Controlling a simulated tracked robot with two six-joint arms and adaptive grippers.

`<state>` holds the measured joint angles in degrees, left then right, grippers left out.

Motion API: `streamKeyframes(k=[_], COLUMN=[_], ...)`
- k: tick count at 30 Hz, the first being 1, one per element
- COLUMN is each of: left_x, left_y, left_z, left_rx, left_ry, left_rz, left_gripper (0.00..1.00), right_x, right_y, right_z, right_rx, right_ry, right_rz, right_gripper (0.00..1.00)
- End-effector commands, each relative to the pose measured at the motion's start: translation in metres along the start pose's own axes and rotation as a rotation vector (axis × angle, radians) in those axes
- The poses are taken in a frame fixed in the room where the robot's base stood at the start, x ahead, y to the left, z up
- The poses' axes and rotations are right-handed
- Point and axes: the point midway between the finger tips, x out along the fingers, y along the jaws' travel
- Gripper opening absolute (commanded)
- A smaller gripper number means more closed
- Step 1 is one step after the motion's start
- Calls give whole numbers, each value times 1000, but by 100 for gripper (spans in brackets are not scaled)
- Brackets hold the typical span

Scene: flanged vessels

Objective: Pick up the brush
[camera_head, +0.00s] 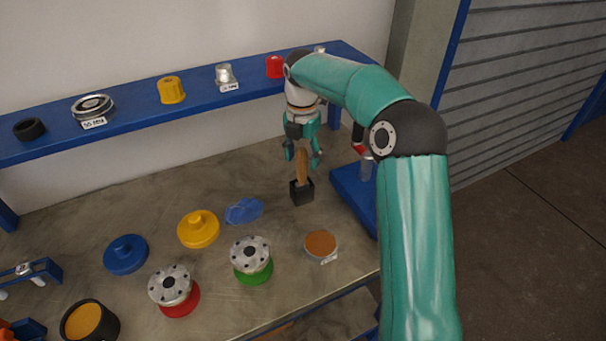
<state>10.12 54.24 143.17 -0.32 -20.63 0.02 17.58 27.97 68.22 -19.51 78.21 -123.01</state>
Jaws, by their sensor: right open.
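The brush stands upright in a small black holder (302,193) on the workbench, and its wooden handle (302,166) points up. My right gripper (302,160) is above the holder, fingers pointing down. Its teal fingers are open on either side of the top of the handle. I cannot tell whether a finger touches the handle. The bristle end of the brush is hidden inside the holder. My left gripper does not show.
A blue shelf (140,113) behind carries a yellow cap (171,91), a red cap (275,67) and other parts. A blue stand (353,192) is close right of the holder. Flanged vessels with green (254,275) and red (181,303) bases stand in front, beside an orange-brown disc (320,243).

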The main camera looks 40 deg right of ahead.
Motion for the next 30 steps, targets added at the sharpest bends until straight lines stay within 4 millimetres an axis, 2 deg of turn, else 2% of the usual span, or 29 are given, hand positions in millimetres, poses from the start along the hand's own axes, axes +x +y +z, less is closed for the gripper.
streamKeyframes(k=[4, 11, 21, 22, 30], left_x=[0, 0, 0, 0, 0], left_y=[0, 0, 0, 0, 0], left_z=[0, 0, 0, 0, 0], left_rx=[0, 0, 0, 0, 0], left_ry=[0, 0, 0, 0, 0], left_rz=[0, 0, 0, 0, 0], left_gripper=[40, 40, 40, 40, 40], right_x=[14, 15, 15, 15, 14], right_y=[0, 0, 0, 0, 0], right_z=[0, 0, 0, 0, 0], right_rx=[1, 0, 0, 0, 0], right_ry=[1, 0, 0, 0, 0], right_rz=[-1, 0, 0, 0, 1], right_gripper=[58, 58, 3, 0, 0])
